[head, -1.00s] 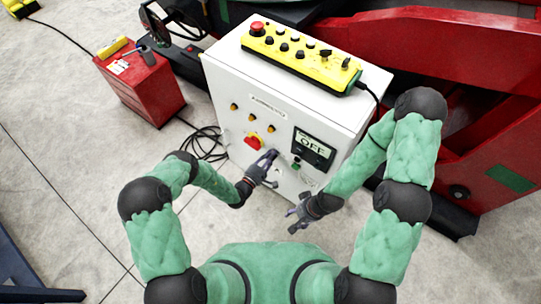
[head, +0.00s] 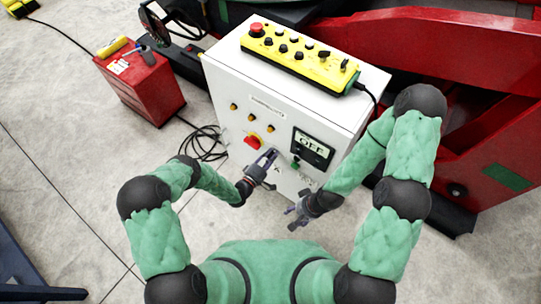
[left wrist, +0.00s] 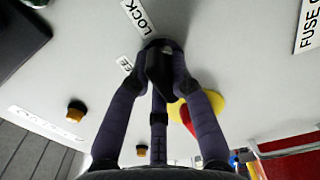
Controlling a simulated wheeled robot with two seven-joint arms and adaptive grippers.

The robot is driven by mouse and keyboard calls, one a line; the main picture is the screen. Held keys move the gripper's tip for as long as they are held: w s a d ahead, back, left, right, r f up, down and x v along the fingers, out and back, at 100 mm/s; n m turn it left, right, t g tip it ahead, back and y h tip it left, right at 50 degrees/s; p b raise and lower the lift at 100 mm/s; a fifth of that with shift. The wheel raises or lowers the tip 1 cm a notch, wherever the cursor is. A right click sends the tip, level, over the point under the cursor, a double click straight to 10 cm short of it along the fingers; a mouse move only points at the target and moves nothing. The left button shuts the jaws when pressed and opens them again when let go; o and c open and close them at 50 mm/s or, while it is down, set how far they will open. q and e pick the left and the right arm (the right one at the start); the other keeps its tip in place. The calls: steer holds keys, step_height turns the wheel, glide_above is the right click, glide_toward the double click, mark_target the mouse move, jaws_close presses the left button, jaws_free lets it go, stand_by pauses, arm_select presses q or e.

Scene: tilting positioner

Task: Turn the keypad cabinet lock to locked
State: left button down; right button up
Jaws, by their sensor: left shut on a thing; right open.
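The white keypad cabinet (head: 233,112) stands upright in front of me. My left gripper (head: 268,156) is at its front face, below and right of the red and yellow rotary switch (head: 252,142). In the left wrist view my left gripper (left wrist: 160,50) is shut around a small dark lock piece (left wrist: 157,66), mostly hidden by the fingers. A label reading LOCK (left wrist: 137,16) and a partly hidden label ending in EE (left wrist: 125,62) lie beside it. The lock's exact angle cannot be told. My right gripper (head: 292,214) is open and empty, lower right, apart from the cabinet.
A display reading OFF (head: 312,147) and a green button (head: 295,164) are right of my left gripper. Several amber buttons (head: 252,117) line the front. A yellow control box (head: 300,60) lies on top. A red toolbox (head: 140,88) stands left; a cable lies on the floor.

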arm_select(q)
steer(key=shift+f, duration=0.1)
steer(key=c, duration=1.1)
jaws_free()
steer(key=v, duration=1.2)
